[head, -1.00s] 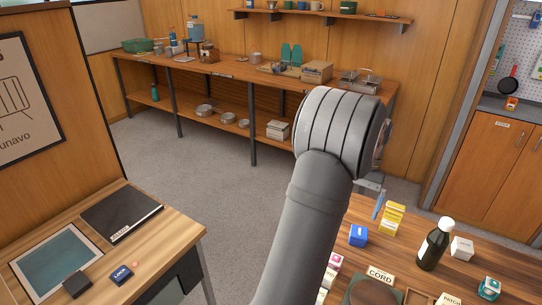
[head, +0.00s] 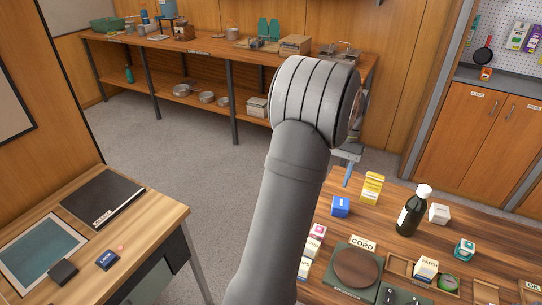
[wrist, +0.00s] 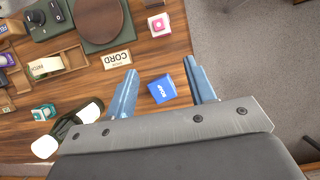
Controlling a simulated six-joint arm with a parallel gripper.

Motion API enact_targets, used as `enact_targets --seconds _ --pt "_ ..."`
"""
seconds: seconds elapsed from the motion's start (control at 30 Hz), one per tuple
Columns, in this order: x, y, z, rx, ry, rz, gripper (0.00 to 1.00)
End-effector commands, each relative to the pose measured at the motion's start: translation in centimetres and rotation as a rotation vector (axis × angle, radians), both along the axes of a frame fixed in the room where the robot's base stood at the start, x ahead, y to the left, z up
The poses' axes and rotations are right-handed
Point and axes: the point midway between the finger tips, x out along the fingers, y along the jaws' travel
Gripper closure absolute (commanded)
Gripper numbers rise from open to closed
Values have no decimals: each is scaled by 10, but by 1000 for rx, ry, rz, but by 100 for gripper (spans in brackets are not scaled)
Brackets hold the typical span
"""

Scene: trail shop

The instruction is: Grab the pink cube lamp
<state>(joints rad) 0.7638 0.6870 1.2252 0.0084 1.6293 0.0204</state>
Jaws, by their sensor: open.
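A small pink-and-white cube (head: 318,231) stands on the near wooden counter, at the left edge, left of the CORD sign. It also shows at the top of the wrist view (wrist: 159,24), and it looks like the pink cube lamp, though its label is too small to read. My gripper (wrist: 160,66) is open and empty, its two blue fingers spread above the counter. The pink cube lies beyond the fingertips in the wrist view. In the head view my arm hides most of the gripper; a blue finger (head: 348,176) shows near the counter's back edge.
A blue box (wrist: 161,89) appears between the fingers in the wrist view. A yellow box (head: 372,188), a dark bottle (head: 409,215), the CORD sign (head: 363,243) and a round brown disc (head: 357,267) stand close by. More small boxes (head: 313,246) sit beside the pink cube.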

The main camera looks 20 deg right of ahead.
Motion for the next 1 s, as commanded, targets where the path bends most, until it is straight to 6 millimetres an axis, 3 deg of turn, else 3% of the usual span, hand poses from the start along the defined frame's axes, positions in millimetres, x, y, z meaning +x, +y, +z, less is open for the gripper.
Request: enact_targets --seconds 0.37,0.47,0.8,1.0 --pt "0 7 -1 -7 -8 69 51" --pt "0 20 -3 -20 -28 234 51" --pt "-8 78 -14 -33 -47 1176 51" --pt "-11 97 -16 -9 -17 1526 51"
